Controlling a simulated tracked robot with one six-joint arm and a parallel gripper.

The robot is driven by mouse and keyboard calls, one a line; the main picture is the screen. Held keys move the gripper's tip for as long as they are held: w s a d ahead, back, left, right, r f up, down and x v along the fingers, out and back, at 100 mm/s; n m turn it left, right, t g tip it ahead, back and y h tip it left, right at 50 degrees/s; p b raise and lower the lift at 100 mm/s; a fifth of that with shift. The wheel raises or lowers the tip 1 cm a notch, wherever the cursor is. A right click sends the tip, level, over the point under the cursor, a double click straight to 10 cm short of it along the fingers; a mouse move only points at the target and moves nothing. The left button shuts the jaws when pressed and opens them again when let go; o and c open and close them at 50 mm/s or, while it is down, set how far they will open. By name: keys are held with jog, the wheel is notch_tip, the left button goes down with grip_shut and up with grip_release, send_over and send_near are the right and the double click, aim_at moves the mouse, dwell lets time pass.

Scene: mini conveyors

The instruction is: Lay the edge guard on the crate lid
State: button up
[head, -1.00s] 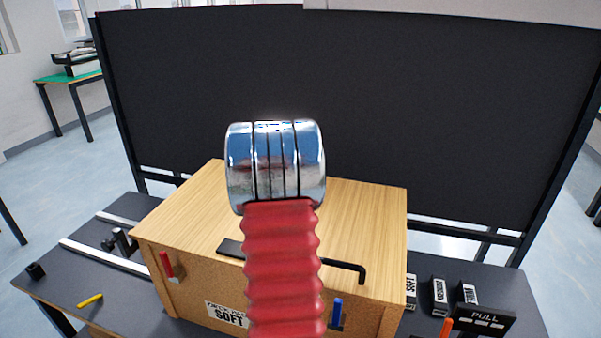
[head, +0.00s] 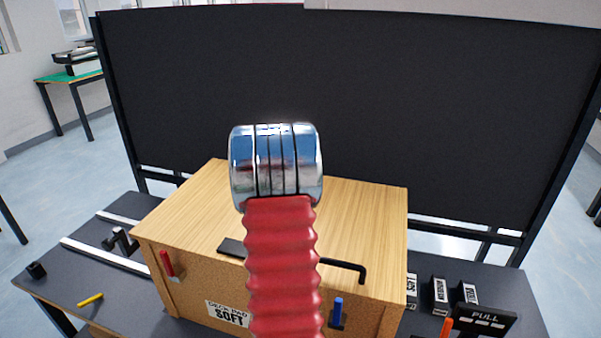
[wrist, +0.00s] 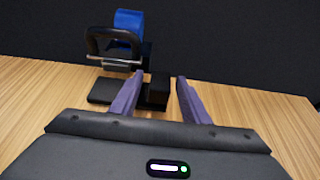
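The wooden crate (head: 180,255) stands on a dark table. On the lid lie a flat black plate (head: 231,247) and a bent black rod (head: 345,265), partly hidden by my arm in the head view. In the wrist view, my gripper (wrist: 159,79) has its two purple fingers apart, low over the lid. A small black block (wrist: 158,92) shows between them, with a gap to the right finger. I cannot tell which black piece is the edge guard.
A black handle with a metal bar (wrist: 120,60) and a blue part (wrist: 129,22) stand beyond the fingers. Red (head: 165,264) and blue (head: 338,311) levers sit on the crate's front. A dark panel (head: 400,110) stands behind. Labelled black blocks (head: 440,294) stand right.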

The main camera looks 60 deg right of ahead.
jog(key=shift+r, duration=0.15)
jog(key=shift+a+r, duration=0.15)
jog(key=shift+a, duration=0.25)
jog(key=shift+v, duration=5.6)
